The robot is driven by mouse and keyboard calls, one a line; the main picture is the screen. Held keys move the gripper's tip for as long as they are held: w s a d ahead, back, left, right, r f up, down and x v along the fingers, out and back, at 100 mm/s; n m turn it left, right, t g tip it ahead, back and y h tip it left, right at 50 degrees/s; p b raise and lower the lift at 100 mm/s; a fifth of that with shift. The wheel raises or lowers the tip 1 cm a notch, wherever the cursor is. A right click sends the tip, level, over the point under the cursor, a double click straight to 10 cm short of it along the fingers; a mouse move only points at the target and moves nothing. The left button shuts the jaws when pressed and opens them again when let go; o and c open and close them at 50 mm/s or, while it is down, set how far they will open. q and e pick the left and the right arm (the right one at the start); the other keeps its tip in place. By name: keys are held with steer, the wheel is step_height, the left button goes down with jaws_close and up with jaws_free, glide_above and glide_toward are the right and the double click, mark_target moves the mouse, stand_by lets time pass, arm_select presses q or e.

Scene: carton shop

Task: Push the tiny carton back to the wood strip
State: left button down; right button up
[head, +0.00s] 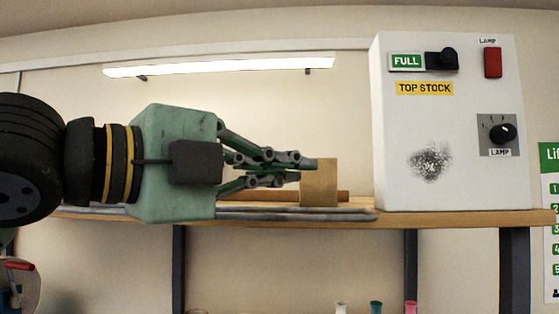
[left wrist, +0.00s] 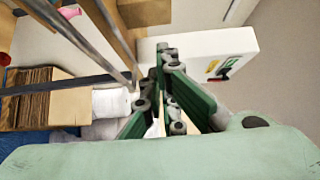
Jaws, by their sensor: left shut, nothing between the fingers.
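The tiny carton (head: 319,188), a plain tan box, stands upright on the high wooden shelf (head: 450,217). The wood strip (head: 262,196) is a brown bar lying along the shelf behind it, showing on both sides of the carton. My left gripper (head: 304,170) comes in from the left above the shelf. It is shut and empty, with its fingertips at the carton's left side in the head view; I cannot tell whether they touch it. In the left wrist view my shut fingers (left wrist: 165,50) lie just below a brown block (left wrist: 147,12) that appears to be the carton. My right gripper is out of view.
A white control box (head: 395,125) stands on the shelf right of the carton, with a knob, a red switch and a dial. Grey metal rails (head: 340,215) run along the shelf's front left. A lit lamp (head: 220,66) hangs on the wall above.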

mark_target(312, 178)
arm_select(q)
steer(key=p+x, duration=0.1)
steer(key=x, duration=0.2)
steer(key=w+a+p+x, duration=0.1)
steer(key=x, duration=0.2)
steer(key=p+x, duration=0.2)
steer(key=x, duration=0.2)
steer(key=shift+w+a+f, duration=0.15)
steer(key=shift+w+a, duration=0.05)
steer(key=shift+w, duration=0.15)
steer(key=shift+a, duration=0.45)
steer(key=shift+w+d+f, duration=0.1)
steer(key=shift+d, duration=0.05)
steer(key=shift+w+d, duration=0.1)
steer(key=shift+d, duration=0.05)
steer(key=shift+w, duration=0.1)
steer(key=w, duration=0.6)
steer(key=shift+w, duration=0.15)
steer(key=shift+s, duration=0.3)
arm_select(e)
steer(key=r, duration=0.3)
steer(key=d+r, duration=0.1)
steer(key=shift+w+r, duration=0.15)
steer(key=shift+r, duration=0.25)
